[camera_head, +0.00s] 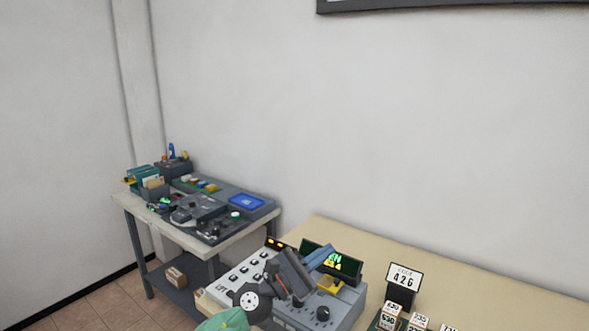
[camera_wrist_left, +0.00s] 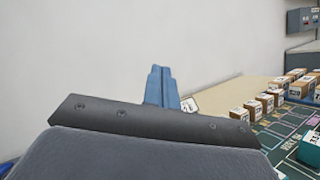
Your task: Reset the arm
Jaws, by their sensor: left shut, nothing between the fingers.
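My left gripper (camera_head: 320,258) shows at the bottom middle of the head view, in front of a grey control console (camera_head: 334,308). Its blue fingers are together with nothing between them. In the left wrist view the shut blue fingers (camera_wrist_left: 161,88) point up against the bare wall. My right gripper is in neither view. The gripper and wrist hide part of the console.
A console screen (camera_head: 345,264) shows green and yellow characters. A side table (camera_head: 125,202) with devices is at left. More boxes (camera_wrist_left: 265,101) show in the wrist view.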

